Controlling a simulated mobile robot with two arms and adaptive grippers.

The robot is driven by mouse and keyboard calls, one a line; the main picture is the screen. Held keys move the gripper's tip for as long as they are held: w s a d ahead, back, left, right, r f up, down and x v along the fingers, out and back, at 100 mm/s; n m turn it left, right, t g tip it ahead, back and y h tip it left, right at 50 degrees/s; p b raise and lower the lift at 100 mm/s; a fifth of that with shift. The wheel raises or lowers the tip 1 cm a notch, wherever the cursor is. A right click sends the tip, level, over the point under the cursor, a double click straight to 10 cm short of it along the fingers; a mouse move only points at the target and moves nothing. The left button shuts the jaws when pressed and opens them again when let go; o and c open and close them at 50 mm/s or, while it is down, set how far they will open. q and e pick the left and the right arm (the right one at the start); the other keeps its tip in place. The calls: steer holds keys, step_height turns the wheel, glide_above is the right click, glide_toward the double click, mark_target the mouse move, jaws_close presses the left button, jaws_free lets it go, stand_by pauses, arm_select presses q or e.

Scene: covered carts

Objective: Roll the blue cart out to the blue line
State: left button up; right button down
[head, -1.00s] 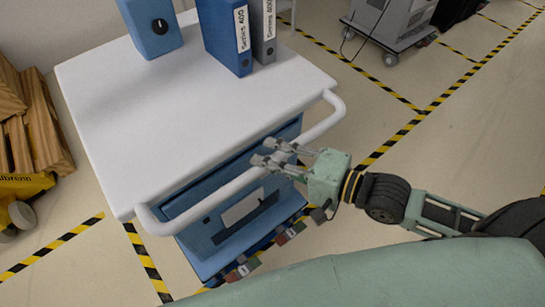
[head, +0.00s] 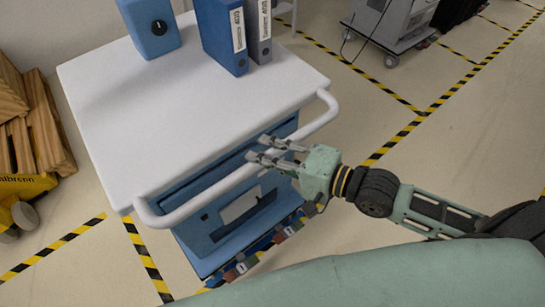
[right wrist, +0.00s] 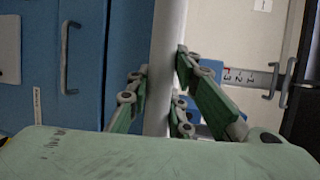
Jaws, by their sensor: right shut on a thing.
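The blue cart has a white top (head: 190,110), a blue body (head: 225,225) and a white handle bar (head: 215,192) along its near side. My right gripper (head: 272,152) is at the right part of this bar. In the right wrist view the bar (right wrist: 165,70) runs upright between the gripper's green fingers (right wrist: 165,100), which are shut around it. My left gripper is not in view. No blue line shows on the floor.
Two binders (head: 220,35) (head: 258,28) and a blue box (head: 152,28) stand on the cart top. Wooden pieces (head: 35,130) and a yellow wheeled thing (head: 22,188) stand at left. A grey wheeled unit (head: 390,25) is at back right. Black-yellow tape (head: 400,135) crosses the clear floor on the right.

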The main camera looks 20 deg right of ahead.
steer(key=shift+w+a+f, duration=0.1)
steer(key=shift+w+a, duration=0.1)
steer(key=shift+w, duration=0.3)
steer(key=shift+w+a+f, duration=0.1)
steer(key=shift+w+a, duration=0.1)
steer(key=shift+w, duration=0.3)
steer(key=c, duration=1.9)
jaws_free()
steer(key=shift+s, duration=0.15)
steer(key=o, duration=0.3)
steer(key=shift+s+d+r, duration=0.2)
steer(key=shift+s+d, duration=0.15)
steer(key=shift+s, duration=0.05)
steer(key=shift+o, duration=0.2)
steer(key=v, duration=0.8)
steer(key=shift+f, duration=0.1)
steer(key=shift+v, duration=1.75)
